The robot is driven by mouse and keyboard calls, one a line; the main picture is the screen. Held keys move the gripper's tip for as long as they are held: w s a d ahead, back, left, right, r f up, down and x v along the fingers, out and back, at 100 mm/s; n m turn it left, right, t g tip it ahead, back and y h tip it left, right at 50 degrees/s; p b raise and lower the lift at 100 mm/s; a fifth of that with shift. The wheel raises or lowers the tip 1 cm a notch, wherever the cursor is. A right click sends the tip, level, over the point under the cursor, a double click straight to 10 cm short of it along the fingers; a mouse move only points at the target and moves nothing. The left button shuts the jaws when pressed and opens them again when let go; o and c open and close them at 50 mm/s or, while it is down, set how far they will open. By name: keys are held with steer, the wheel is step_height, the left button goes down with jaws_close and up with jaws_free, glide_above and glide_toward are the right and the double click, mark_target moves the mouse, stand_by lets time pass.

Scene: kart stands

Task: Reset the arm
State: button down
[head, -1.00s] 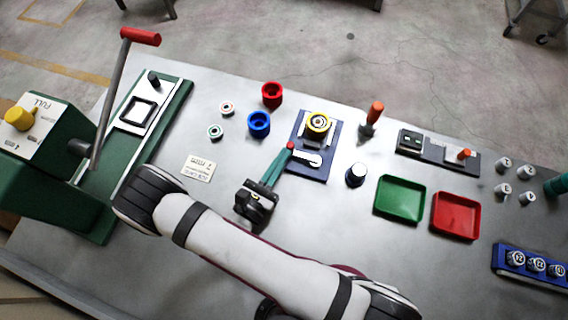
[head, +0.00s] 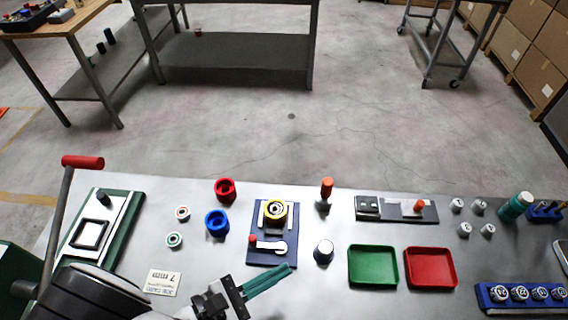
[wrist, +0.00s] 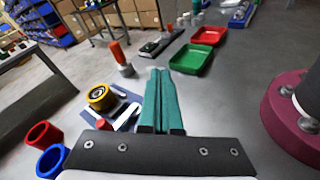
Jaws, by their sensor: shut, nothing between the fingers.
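My gripper (head: 266,281) has long teal fingers and hangs over the front part of the metal table, in front of the blue fixture plate. The fingers lie together with nothing between them. In the wrist view the gripper (wrist: 161,95) points away across the table toward the trays. My forearm comes in from the lower left of the head view and hides part of the table there.
A blue fixture (head: 262,257) holds a yellow ring part (head: 275,211). Red (head: 225,189) and blue (head: 216,223) cups stand left of it. A dark knob (head: 323,251), green tray (head: 373,266) and red tray (head: 430,268) stand right. A red-handled lever press (head: 82,162) rises at left.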

steer(key=s+d+r+m+g+y, duration=0.3)
steer(key=d+r+m+g+y, duration=0.2)
steer(key=m, duration=0.8)
steer(key=s+d+r+m+g+y, duration=0.4)
steer(key=m+y, duration=0.4)
steer(key=m, duration=0.6)
step_height(320, 180, up, 2)
steer(key=shift+d+r+m+g+y, duration=0.2)
steer(key=shift+d+m+g+y, duration=0.1)
steer(key=shift+d+g+y, duration=0.15)
steer(key=shift+s, duration=0.1)
